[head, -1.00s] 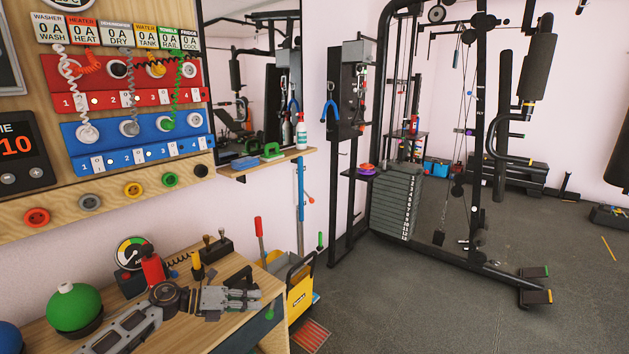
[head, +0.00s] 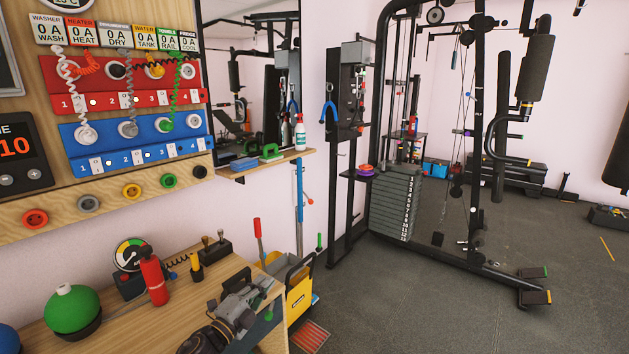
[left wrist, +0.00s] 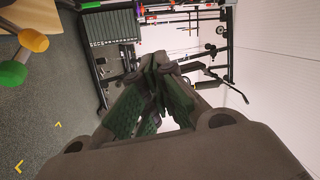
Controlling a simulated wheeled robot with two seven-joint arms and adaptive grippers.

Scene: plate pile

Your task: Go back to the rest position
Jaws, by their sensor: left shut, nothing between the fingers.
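My left gripper (head: 258,293) shows at the bottom of the head view, above the right part of the wooden bench (head: 130,338). Its fingers are together and nothing is between them. In the left wrist view the closed dark finger pads (left wrist: 155,95) fill the middle, with the gym machine beyond. My right gripper is not in view. The small plates (head: 366,168) lie in a colourful pile on a dark shelf of the gym rack, well away from my left gripper.
A red bottle (head: 155,276), a gauge (head: 130,254) and a green ball (head: 73,309) stand on the bench. A yellow cart (head: 299,292) is just right of it. The gym machine (head: 400,200) stands further back. The floor at lower right (head: 420,310) is clear.

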